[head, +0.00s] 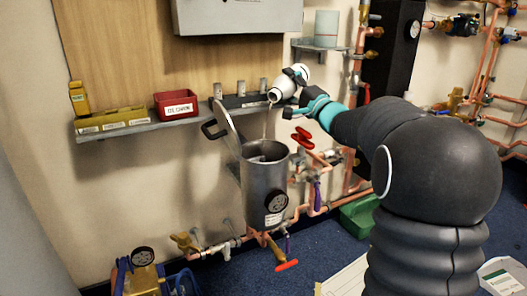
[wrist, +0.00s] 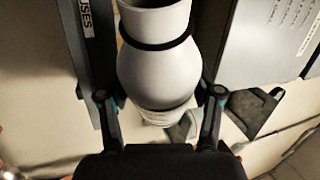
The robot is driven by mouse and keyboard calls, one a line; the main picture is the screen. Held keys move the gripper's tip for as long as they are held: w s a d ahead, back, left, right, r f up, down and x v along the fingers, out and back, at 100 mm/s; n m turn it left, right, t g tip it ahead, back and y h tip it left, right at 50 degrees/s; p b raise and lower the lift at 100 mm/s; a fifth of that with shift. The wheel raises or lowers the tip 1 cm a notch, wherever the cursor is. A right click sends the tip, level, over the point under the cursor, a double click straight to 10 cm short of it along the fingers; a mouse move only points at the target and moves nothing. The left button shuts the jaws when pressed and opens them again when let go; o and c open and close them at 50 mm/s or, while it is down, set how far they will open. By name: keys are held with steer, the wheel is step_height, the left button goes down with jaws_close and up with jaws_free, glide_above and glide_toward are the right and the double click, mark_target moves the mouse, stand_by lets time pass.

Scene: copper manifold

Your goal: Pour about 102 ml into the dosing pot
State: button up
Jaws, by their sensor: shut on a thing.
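A white bottle (head: 283,88) is held tilted in the air, its mouth pointing down and left. A thin pale stream (head: 265,126) falls from it into the grey cylindrical dosing pot (head: 263,188). The pot's lid (head: 227,126) is swung up on its left side, and a dial sits on its front. The liquid level inside cannot be read. My gripper (head: 300,99) is shut on the bottle, above and right of the pot opening. In the wrist view, the bottle (wrist: 160,65), with dark bands, sits between the fingers of my gripper (wrist: 161,100).
A grey wall shelf (head: 160,124) left of the pot holds a red box (head: 176,104), a yellow bottle (head: 79,97) and several small cylinders. Copper pipes and red-handled valves (head: 303,138) lie close right of the pot. A green bin (head: 358,214) stands on the blue floor.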

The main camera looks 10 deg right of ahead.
steer(key=shift+r+n, duration=0.2)
steer(key=shift+n, duration=0.2)
steer(key=shift+s+f+n+y, duration=0.1)
steer(key=shift+n+y, duration=0.3)
